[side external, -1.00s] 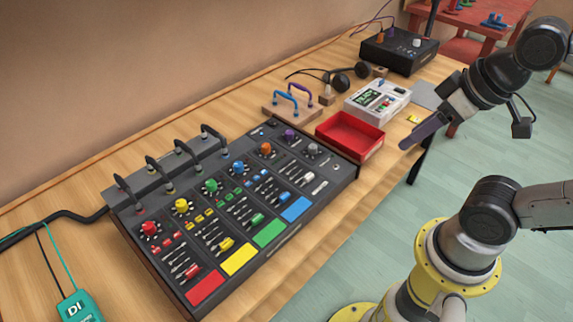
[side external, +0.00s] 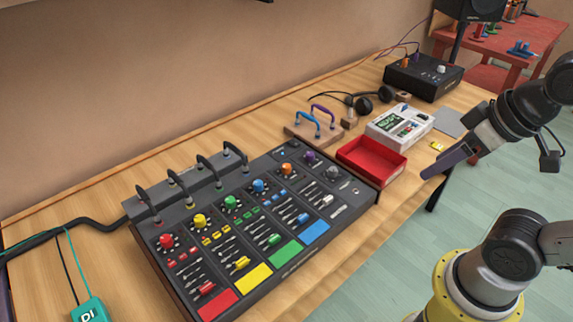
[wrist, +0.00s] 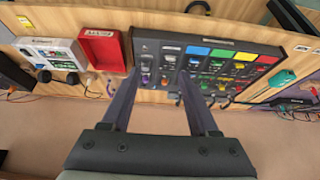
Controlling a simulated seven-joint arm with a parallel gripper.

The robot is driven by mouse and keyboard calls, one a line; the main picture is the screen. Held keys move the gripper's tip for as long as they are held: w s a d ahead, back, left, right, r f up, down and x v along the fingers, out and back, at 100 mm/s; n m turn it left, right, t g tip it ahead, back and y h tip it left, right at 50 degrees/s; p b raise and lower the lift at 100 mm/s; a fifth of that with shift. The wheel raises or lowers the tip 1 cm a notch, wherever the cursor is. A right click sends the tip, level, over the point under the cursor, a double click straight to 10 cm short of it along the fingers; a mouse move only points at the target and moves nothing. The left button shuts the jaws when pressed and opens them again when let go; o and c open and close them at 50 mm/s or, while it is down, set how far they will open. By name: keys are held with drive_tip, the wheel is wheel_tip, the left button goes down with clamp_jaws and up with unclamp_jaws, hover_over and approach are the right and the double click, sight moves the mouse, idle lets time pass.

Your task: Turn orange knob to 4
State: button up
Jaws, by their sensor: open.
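The orange knob (side external: 286,169) sits on the black mixer panel (side external: 361,208), in the row of coloured knobs between the blue knob (side external: 258,185) and the purple knob (side external: 309,157). Its pointer and dial numbers are too small to read. My gripper (side external: 424,176) is to the right of the panel and the red tray, above the table's front edge, apart from the knob. In the wrist view my gripper (wrist: 159,74) has its two fingers spread wide with nothing between them.
A red tray (side external: 372,164) stands beside the panel's right end. Blue and purple handles (side external: 307,123) on a wooden block, a white device (side external: 400,126) and headphones (side external: 374,101) are behind it. Black cable loops (side external: 191,177) rise along the panel's back edge.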

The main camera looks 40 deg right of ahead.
drive_tip(key=w+r+n, duration=0.3)
drive_tip(key=w+r, duration=0.3)
drive_tip(key=r, duration=0.1)
drive_tip(key=n+g, duration=0.4)
drive_tip(key=g, duration=0.2)
hover_over(286, 166)
wheel_tip(286, 166, down, 13)
wheel_tip(286, 166, down, 14)
drive_tip(key=shift+d+f, duration=0.1)
drive_tip(key=shift+f, duration=0.15)
drive_tip(key=shift+c, duration=0.2)
clamp_jaws()
